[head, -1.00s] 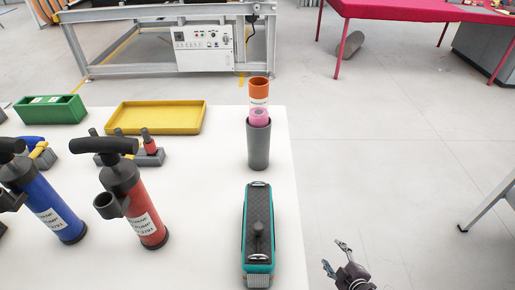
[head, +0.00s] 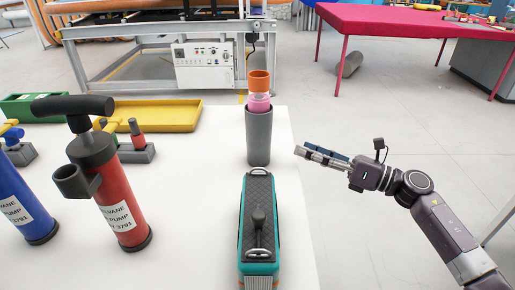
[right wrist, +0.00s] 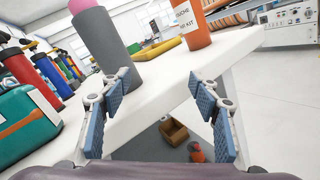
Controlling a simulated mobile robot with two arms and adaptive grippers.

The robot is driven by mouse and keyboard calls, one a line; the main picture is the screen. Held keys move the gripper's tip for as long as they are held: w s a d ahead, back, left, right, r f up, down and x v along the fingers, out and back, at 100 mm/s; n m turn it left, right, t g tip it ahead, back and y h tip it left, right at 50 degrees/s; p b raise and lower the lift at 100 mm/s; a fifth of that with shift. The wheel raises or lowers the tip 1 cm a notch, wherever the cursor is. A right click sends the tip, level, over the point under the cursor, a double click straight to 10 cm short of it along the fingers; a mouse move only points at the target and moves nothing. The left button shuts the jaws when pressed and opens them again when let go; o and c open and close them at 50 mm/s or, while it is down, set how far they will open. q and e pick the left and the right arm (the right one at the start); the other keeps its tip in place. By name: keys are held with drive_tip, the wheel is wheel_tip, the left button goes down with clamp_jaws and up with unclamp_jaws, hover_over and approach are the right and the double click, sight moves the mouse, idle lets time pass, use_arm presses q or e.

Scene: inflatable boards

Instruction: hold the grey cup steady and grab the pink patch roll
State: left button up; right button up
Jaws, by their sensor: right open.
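The grey cup (head: 258,137) stands upright near the right edge of the white table, with the pink patch roll (head: 259,102) sticking out of its top. In the right wrist view the grey cup (right wrist: 102,38) is beyond the left finger, and the pink roll (right wrist: 79,6) is cut by the top edge. My right gripper (head: 299,150) is open and empty, off the table's right edge and to the right of the cup, not touching it. It also shows in the right wrist view (right wrist: 155,112), fingers spread apart. My left gripper is not in view.
An orange tube (head: 259,80) stands behind the cup; it also shows in the right wrist view (right wrist: 193,24). A teal box-like tool (head: 259,230) lies in front of the cup. A red pump (head: 117,195) and a yellow tray (head: 155,116) are left.

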sight(269, 153)
drive_tip(key=s+a+n+g, duration=0.1)
drive_tip(key=n, duration=0.1)
drive_tip(key=s+a+r+n+g+b, duration=0.1)
drive_tip(key=s+n, duration=0.1)
drive_tip(key=n, duration=0.1)
drive_tip(key=s+a+r+n+g, duration=0.1)
drive_tip(key=s+n+g, duration=0.1)
drive_tip(key=n, duration=0.1)
drive_tip(key=shift+r, duration=0.1)
drive_tip(key=p+x, duration=0.1)
drive_tip(key=x, duration=0.7)
drive_tip(key=shift+f, duration=0.2)
use_arm(q)
drive_tip(key=shift+f, duration=1)
use_arm(e)
drive_tip(key=shift+w+a, duration=0.25)
drive_tip(key=shift+a, duration=0.3)
drive_tip(key=c, duration=0.8)
